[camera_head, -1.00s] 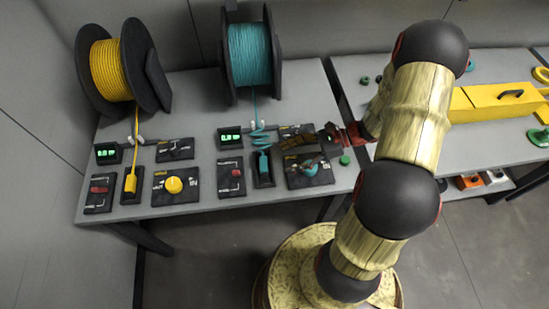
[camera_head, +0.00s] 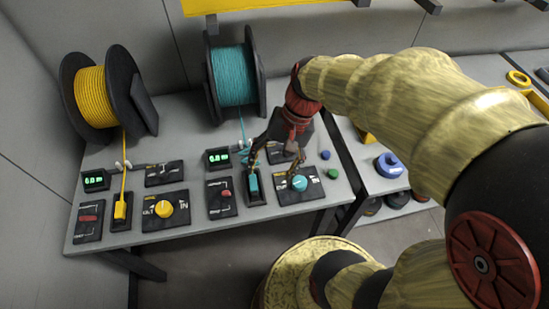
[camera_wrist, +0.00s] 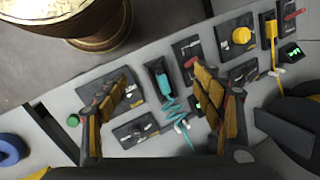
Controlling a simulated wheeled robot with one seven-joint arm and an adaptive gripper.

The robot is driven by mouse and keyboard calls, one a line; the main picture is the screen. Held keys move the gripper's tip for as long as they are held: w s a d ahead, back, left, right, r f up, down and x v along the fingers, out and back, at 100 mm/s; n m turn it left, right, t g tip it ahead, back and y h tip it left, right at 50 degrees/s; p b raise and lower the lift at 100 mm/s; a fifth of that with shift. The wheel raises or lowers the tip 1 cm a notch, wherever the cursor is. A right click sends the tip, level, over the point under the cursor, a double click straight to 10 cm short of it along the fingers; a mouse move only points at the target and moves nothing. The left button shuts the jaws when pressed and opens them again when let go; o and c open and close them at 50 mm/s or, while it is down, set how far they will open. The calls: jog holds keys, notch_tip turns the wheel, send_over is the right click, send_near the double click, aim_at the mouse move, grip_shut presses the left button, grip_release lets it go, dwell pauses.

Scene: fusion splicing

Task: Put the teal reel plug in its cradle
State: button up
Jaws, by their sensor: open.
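The teal reel plug (camera_head: 253,183) is at the black cradle (camera_head: 257,198) on the grey bench, below the teal reel (camera_head: 233,76). In the wrist view, the plug (camera_wrist: 163,86) lies along the lower part of the cradle (camera_wrist: 153,67), with its coiled teal cord trailing from it. I cannot tell whether it is fully seated. My gripper (camera_head: 274,171) is open above the teal station. In the wrist view, its two fingers (camera_wrist: 161,77) stand apart on either side of the plug, touching nothing that I can make out.
The panel with the teal dial (camera_head: 300,184) is right of the cradle; the red-switch panel (camera_head: 221,197) is left. The yellow plug (camera_head: 120,207) stands in its own cradle by the yellow dial (camera_head: 164,209). A green button (camera_head: 333,174) is near the bench's right edge.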

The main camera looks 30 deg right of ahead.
jog(key=s+a+r+n+t+h, duration=0.1)
jog(key=s+r+n+t+h, duration=0.2)
jog(key=r+n, duration=0.4)
jog(key=shift+s+a+r+t+h, duration=0.4)
jog(key=shift+s+r+t, duration=0.3)
jog(key=shift+r+t, duration=0.65)
